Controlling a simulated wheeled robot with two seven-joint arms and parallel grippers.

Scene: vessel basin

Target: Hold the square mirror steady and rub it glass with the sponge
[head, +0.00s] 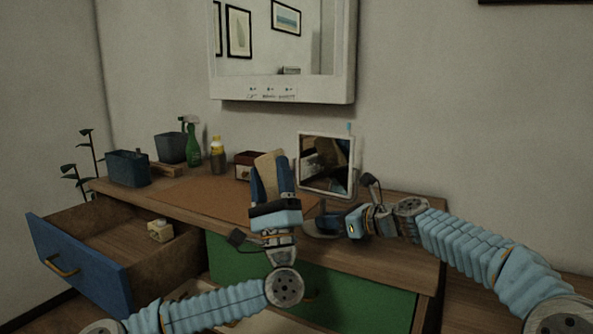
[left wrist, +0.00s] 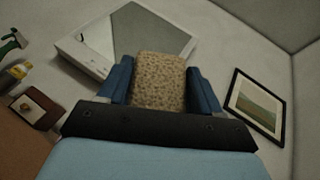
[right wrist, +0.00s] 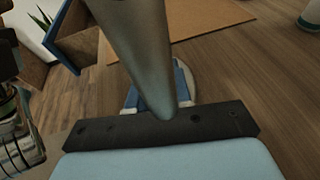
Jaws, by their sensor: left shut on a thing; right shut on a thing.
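The square mirror (head: 326,163) stands upright on the dresser, with a light frame and dark reflecting glass facing me. My right gripper (head: 335,221) is low at its stand, shut on it. In the right wrist view the grey metal stem (right wrist: 140,45) runs down between the jaws, and the glass is out of view. My left gripper (head: 271,185) points up, shut on the tan sponge (head: 266,166), left of the mirror and apart from it in the picture. The speckled sponge (left wrist: 160,80) sits between the blue fingers in the left wrist view.
The dresser top (head: 170,189) holds a blue bin (head: 127,168), a green spray bottle (head: 192,145), a yellow-capped bottle (head: 217,156) and a small brown box (head: 245,166). A blue drawer (head: 85,263) is open at left with a pale block (head: 160,231) inside. A wall mirror cabinet (head: 282,90) hangs above.

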